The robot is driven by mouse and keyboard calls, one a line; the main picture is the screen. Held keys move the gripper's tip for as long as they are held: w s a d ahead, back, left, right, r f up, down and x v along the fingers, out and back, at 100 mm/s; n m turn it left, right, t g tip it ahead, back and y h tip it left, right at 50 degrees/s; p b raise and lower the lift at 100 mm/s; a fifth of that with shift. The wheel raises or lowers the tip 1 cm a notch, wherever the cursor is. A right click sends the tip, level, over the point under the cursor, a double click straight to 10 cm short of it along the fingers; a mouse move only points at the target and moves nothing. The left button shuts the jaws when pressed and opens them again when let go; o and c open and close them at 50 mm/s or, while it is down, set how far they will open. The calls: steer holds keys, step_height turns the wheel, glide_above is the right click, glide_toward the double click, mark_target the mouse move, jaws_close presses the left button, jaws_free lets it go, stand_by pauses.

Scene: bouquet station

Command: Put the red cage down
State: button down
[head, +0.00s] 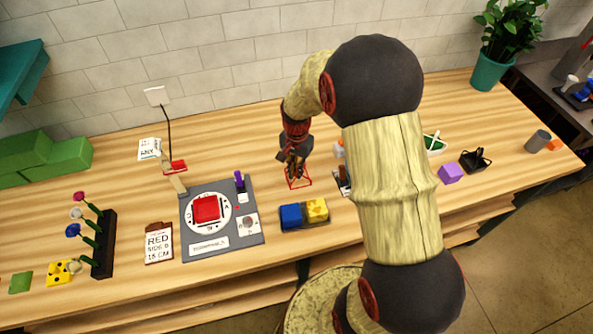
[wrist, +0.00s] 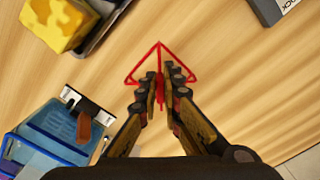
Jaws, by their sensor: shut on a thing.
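The red cage (head: 305,182) is a small open frame of thin red bars. In the head view it is at the middle of the wooden table, beneath my gripper (head: 293,170). In the wrist view the cage (wrist: 134,76) looks like a triangular outline, with one red bar between my gripper's fingertips (wrist: 162,86). My gripper is shut on it. The fingers hide part of the cage. I cannot tell whether its base touches the tabletop.
A tray with a blue block and yellow sponge (head: 317,208) lies just in front of the cage. A grey board (head: 246,228) with a red block (head: 206,208) is to the left. A purple cube (head: 450,173) is to the right. Bare wood surrounds the cage.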

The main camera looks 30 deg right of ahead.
steer(key=shift+f, duration=0.1)
steer(key=shift+f, duration=0.1)
steer(key=c, duration=2.1)
jaws_free()
steer(key=shift+o, duration=0.6)
step_height(320, 180, up, 13)
steer(key=p, duration=0.2)
steer(key=s+a+r+n+t, duration=0.3)
steer(key=s+a+r+n, duration=0.4)
steer(key=r, duration=0.6)
steer(key=s+a+r+n+t, duration=0.2)
steer(key=s+a+r+n, duration=0.2)
steer(key=s, duration=0.8)
steer(key=shift+s+a+r+n+t, duration=0.15)
steer(key=shift+s+a+n+t, duration=0.15)
steer(key=shift+a+n, duration=0.6)
